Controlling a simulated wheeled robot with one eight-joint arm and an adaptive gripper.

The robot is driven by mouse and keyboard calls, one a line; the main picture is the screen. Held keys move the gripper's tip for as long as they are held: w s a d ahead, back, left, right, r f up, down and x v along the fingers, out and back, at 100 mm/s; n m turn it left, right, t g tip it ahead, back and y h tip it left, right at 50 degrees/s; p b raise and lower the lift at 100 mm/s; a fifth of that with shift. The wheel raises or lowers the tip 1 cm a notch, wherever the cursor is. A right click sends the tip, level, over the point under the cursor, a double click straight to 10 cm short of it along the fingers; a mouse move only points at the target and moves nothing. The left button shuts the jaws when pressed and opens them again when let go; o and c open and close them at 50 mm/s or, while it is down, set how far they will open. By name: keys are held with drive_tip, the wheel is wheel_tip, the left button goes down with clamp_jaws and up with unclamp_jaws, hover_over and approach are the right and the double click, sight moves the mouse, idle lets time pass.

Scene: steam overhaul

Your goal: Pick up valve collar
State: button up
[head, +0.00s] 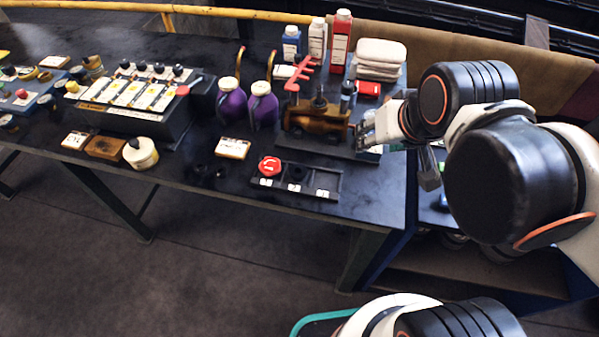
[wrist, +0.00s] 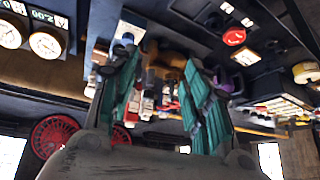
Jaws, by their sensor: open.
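I cannot surely tell which thing is the valve collar. A brass valve body (head: 318,122) with a red lever (head: 299,73) stands on a dark plate near the table's right end. A black tray (head: 328,181) in front of it holds a red round piece (head: 269,166), also in the wrist view (wrist: 234,37), and a small black piece (head: 295,187). Small dark pieces (head: 221,172) lie left of the tray, hard to make out. My gripper (head: 365,133) is just right of the brass body. In the wrist view its teal fingers (wrist: 160,62) are apart, with nothing seen held.
Two purple jugs (head: 263,106) stand left of the brass body. Bottles (head: 341,40) and folded cloths (head: 380,60) stand behind. A control box (head: 140,103) and a white round pot (head: 140,152) are farther left. The table's front edge runs just before the tray.

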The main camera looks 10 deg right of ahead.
drive_tip(key=shift+w+a+m+g, duration=0.6)
drive_tip(key=shift+w+a+m, duration=0.15)
drive_tip(key=shift+w, duration=0.65)
drive_tip(key=m+g, duration=0.5)
drive_tip(key=m, duration=0.1)
hover_over(297, 169)
drive_tip(key=s, duration=0.1)
wheel_tip(297, 169, down, 17)
drive_tip(key=shift+s+a+f+b, duration=0.1)
drive_tip(key=shift+f+b, duration=0.45)
drive_tip(key=shift+f, duration=1.1)
drive_tip(key=shift+s+a+f+b, duration=0.1)
drive_tip(key=shift+f+b, duration=0.45)
drive_tip(key=shift+f, duration=1.05)
drive_tip(key=shift+d, duration=0.1)
drive_tip(key=shift+r, duration=0.1)
drive_tip(key=shift+c, duration=0.3)
drive_tip(key=c, duration=0.8)
